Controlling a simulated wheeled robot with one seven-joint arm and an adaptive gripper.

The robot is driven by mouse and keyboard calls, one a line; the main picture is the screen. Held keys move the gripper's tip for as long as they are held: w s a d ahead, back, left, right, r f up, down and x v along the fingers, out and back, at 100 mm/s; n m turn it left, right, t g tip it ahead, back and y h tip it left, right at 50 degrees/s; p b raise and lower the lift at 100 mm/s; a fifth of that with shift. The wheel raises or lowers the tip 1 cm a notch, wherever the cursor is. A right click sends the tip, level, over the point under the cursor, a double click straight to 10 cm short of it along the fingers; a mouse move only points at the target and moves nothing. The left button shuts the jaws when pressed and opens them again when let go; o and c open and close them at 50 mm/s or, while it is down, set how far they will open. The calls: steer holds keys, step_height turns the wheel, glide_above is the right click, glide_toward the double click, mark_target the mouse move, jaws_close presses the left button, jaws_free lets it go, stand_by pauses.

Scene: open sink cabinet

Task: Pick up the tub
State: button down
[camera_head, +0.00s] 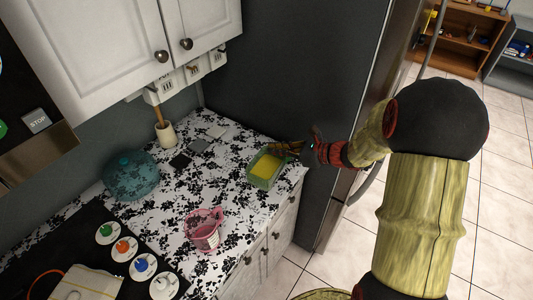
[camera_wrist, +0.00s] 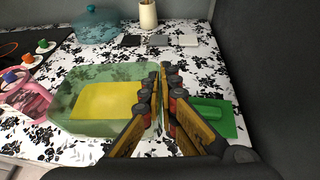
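The tub (camera_head: 265,169) is a see-through green, rectangular container at the right end of the patterned counter, with a yellow block (camera_wrist: 105,101) inside. In the wrist view the tub (camera_wrist: 62,112) fills the left and centre and looks level. My gripper (camera_head: 291,148) is at its far right edge. In the wrist view my gripper (camera_wrist: 164,80) has its fingertips close together, with the tub's right wall between them. It looks shut on that wall; the exact contact is partly hidden by the fingers.
A green flat object (camera_wrist: 212,115) lies right of the fingers. A pink pitcher (camera_head: 203,230), a teal pot (camera_head: 131,177) and a utensil crock (camera_head: 166,134) stand on the counter. A tall dark fridge side (camera_head: 300,80) rises close behind my gripper. White cabinets (camera_head: 130,45) hang above.

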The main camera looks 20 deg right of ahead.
steer(key=s+d+r+p, duration=0.1)
steer(key=d+r, duration=0.2)
steer(key=d, duration=0.3)
steer(key=shift+d, duration=0.15)
stand_by(0.3)
